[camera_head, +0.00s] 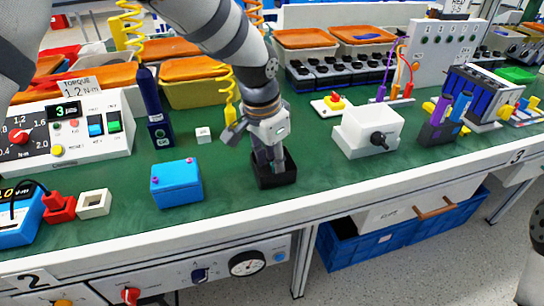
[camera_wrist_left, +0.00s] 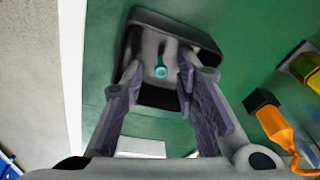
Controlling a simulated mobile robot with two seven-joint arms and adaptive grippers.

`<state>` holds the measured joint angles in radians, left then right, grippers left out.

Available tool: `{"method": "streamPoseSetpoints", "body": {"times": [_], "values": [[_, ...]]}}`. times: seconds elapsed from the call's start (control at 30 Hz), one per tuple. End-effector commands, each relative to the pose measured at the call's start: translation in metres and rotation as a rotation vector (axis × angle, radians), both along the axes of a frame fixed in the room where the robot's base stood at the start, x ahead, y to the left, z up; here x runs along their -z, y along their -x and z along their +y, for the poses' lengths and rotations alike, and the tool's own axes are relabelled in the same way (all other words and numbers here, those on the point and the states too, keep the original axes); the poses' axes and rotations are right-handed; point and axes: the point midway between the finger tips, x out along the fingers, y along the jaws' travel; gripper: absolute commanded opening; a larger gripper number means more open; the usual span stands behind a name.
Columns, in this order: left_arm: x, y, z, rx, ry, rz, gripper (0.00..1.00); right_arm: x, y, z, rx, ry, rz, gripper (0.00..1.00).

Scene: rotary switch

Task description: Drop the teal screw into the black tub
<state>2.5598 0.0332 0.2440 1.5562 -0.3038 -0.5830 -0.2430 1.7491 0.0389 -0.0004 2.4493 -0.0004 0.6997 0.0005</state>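The black tub (camera_head: 285,180) stands on the green bench top near its front edge. In the left wrist view the tub (camera_wrist_left: 178,22) lies beyond my fingertips. My left gripper (camera_head: 270,160) points down into the tub's opening and hides part of it. In the wrist view my left gripper (camera_wrist_left: 160,80) has its fingers apart, with nothing pinched between them. The teal screw (camera_wrist_left: 160,71) shows within the tub's outline, between the fingertips in the picture. I cannot tell whether it touches the tub's floor. The screw is hidden in the head view. My right gripper is not in view.
A blue box (camera_head: 176,186) stands left of the tub, and a white box with a black knob (camera_head: 369,135) stands to the right. Bare green bench lies around the tub.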

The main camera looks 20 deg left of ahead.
Motion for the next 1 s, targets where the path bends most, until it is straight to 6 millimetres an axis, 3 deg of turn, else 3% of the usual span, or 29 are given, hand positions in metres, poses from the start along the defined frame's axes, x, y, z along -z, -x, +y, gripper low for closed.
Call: {"method": "streamPoseSetpoints", "body": {"times": [0.17,0.4,0.6,1.0], "values": [[-0.013,0.001,0.001,0.000,0.000,-0.004,0.28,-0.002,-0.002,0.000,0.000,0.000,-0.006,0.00],[-0.081,0.012,0.005,-0.001,0.001,-0.012,0.28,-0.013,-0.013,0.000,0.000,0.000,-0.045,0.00],[-0.115,0.020,0.007,0.000,0.001,-0.004,0.28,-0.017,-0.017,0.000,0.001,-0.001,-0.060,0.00],[-0.121,0.022,0.007,0.001,0.000,0.001,0.28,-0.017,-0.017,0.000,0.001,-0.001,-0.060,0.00]]}}
